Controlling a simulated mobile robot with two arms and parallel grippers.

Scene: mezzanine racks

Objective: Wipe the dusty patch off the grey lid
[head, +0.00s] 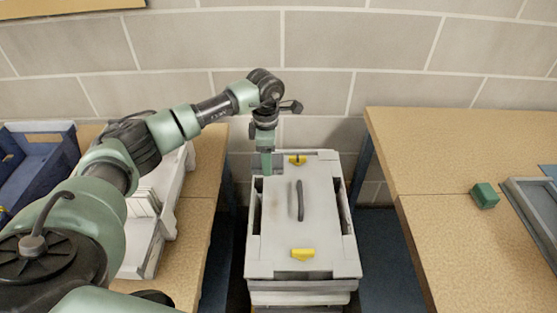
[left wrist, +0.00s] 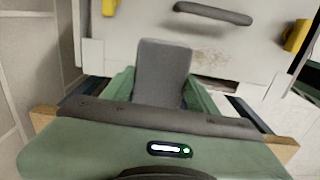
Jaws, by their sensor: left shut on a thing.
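The grey lid (head: 318,230) lies on a pale container between two tables, with a dark bar handle (head: 299,200) and yellow latches (head: 302,254) at its near and far ends. In the left wrist view, a brownish dusty patch (left wrist: 207,56) shows on the lid (left wrist: 145,20) beside the handle (left wrist: 213,13). My left gripper (head: 267,165) points down at the lid's far left corner. It is shut on a dark grey flat pad (left wrist: 162,70), which shows between its green fingers in the left wrist view. Whether the pad touches the lid I cannot tell. My right gripper is out of view.
A wooden table (head: 425,220) on the right carries a green block (head: 484,195) and a grey tray (head: 520,205). The left table (head: 195,225) carries a white rack (head: 143,245) and a blue bin (head: 65,160). A block wall (head: 330,50) stands close behind.

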